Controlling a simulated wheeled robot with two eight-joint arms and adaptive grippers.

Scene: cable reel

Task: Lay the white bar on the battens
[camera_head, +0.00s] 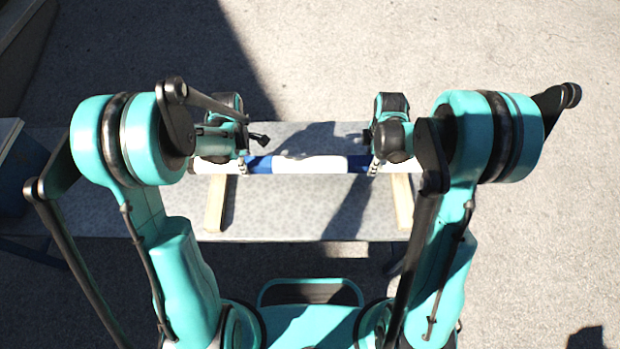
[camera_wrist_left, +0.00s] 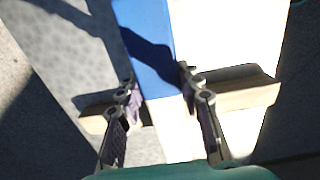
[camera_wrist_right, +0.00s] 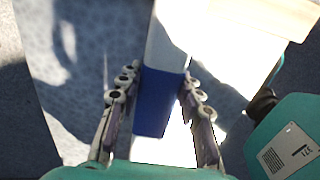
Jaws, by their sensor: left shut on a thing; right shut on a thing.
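The white bar (camera_head: 309,164) with blue bands lies level, left to right, over the grey slab. My left gripper (camera_head: 243,166) is shut on it near its left part; the left wrist view shows the fingers either side of the bar, near a blue band (camera_wrist_left: 150,50). My right gripper (camera_head: 373,166) is shut on its right part, at another blue band (camera_wrist_right: 154,100). The left batten (camera_head: 215,204) and right batten (camera_head: 402,203) are pale wood and run under the bar. The left batten also shows in the left wrist view (camera_wrist_left: 240,96). I cannot tell whether the bar touches them.
The grey speckled slab (camera_head: 300,205) carries the battens and is clear between them. A dark blue object (camera_head: 22,175) stands at the left end. Sunlit paving (camera_head: 400,45) lies beyond the slab. Hard shadows and glare hide parts of the battens.

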